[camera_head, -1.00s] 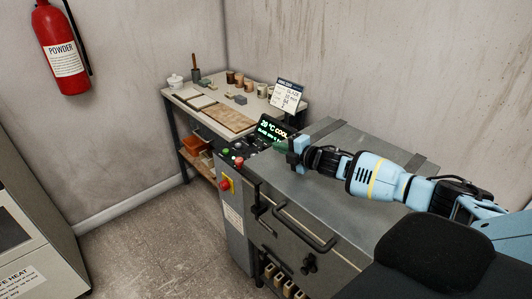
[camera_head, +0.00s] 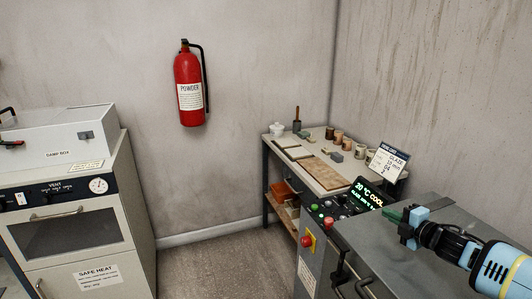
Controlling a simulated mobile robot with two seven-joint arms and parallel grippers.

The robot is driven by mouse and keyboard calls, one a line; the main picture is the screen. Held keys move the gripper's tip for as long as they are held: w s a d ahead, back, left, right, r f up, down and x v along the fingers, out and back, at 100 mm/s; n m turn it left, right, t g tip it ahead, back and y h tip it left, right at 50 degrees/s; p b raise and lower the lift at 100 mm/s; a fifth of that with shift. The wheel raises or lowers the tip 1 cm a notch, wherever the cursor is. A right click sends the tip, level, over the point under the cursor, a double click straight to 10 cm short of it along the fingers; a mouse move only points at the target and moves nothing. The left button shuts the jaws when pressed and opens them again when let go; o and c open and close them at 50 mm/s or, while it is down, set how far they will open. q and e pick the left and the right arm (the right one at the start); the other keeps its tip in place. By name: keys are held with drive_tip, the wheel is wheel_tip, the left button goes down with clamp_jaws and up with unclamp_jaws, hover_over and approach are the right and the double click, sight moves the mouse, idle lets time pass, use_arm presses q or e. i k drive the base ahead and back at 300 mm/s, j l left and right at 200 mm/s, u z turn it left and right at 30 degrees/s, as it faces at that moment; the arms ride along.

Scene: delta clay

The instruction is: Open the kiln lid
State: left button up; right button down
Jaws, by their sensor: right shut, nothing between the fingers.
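The kiln is the grey metal cabinet at the lower right, with its flat grey lid (camera_head: 374,246) lying level and closed on top. Part of the dark lid handle (camera_head: 343,275) shows at the front, cut off by the bottom edge of the picture. My right gripper (camera_head: 408,225) is shut and empty over the lid's back left part, near the display. I cannot tell whether it touches the lid. My right forearm comes in from the lower right and hides part of the lid. My left gripper is not in view.
The kiln's display (camera_head: 368,195) reads 20 °C COOL. A red and yellow switch (camera_head: 307,241) is on its side. A worktable (camera_head: 335,185) with pots and tiles stands behind. A white oven (camera_head: 70,230) stands left, and a red extinguisher (camera_head: 189,85) hangs on the wall. Floor between is clear.

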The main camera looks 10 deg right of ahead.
sight(390, 269)
drive_tip(key=k+j, duration=0.8)
drive_tip(key=j, duration=0.15)
